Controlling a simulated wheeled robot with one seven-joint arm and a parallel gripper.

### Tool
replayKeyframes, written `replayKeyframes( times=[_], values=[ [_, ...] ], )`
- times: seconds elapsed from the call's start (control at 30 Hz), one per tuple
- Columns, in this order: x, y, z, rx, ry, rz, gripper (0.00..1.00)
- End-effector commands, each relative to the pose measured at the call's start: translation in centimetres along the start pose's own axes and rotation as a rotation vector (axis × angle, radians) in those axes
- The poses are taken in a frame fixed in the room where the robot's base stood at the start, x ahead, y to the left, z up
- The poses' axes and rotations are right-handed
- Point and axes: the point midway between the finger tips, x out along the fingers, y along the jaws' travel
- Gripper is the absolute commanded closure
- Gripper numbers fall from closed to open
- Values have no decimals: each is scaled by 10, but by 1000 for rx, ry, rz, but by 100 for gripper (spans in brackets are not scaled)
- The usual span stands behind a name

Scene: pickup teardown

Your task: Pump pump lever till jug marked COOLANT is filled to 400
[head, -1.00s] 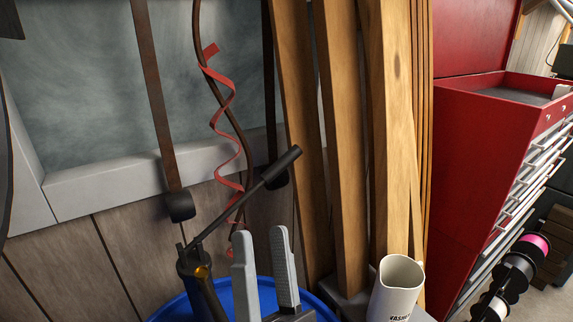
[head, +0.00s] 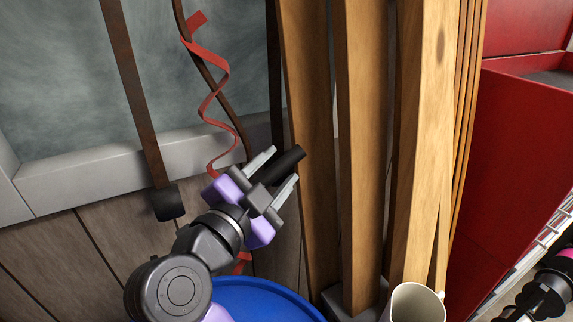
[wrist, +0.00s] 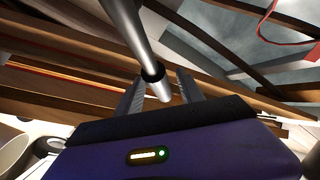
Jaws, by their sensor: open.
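The pump lever's black handle (head: 291,160) sticks up to the right between the fingers of my gripper (head: 277,168) in the head view. My gripper is open, with one finger on each side of the handle. In the wrist view the lever rod (wrist: 124,18) runs down between the two fingers (wrist: 160,92), and no firm grip shows. The pump body is hidden behind my arm. A white jug (head: 416,305) stands at the lower right, cut off by the frame edge. Its marking and fill level cannot be seen.
A blue drum (head: 262,302) is below my gripper. Tall wooden boards (head: 362,150) lean just right of the handle. A red ribbon (head: 213,105) hangs behind it. A red tool cabinet (head: 515,160) stands at the right.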

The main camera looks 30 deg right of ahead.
Motion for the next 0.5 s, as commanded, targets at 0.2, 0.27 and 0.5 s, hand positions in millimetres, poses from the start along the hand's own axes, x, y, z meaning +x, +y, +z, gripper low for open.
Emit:
replayKeyframes(
  times=[0.2, 0.27, 0.5],
  values=[
    [28, 2, 2, 1, 1, 0, 55],
    [32, 1, 1, 1, 1, 0, 55],
    [36, 0, 0, 1, 1, -2, 55]
  ],
)
